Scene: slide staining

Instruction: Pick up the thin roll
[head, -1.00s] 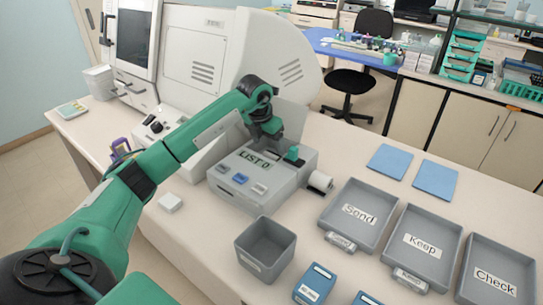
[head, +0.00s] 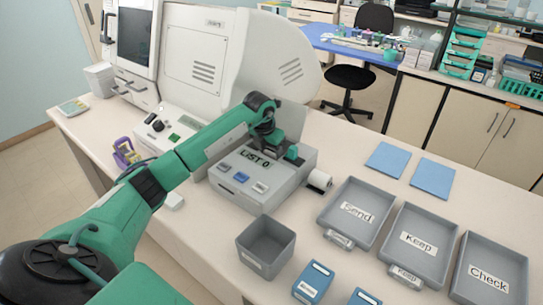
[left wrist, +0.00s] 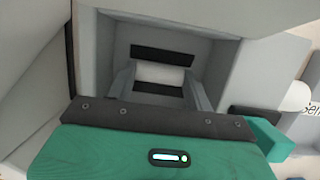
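The label device (head: 250,175), a grey box with a "LIST 0" display, stands on the bench. My left gripper (head: 268,135) points down over its back part in the head view. The left wrist view looks into a grey recess (left wrist: 105,50) holding a short white roll (left wrist: 160,74), seemingly the thin roll. Light grey pieces flank the roll; I cannot tell whether they are my fingers or the recess's walls, nor whether the gripper touches the roll. Another white roll (head: 319,181) sits at the device's right side. My right gripper is not in view.
Grey trays marked Send (head: 333,218), Keep (head: 393,257) and Check (head: 464,283) stand to the right. A grey open bin (head: 243,240) and blue boxes (head: 314,283) are in front. Two blue sheets (head: 388,159) lie behind the trays. A large white machine (head: 215,50) stands behind the device.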

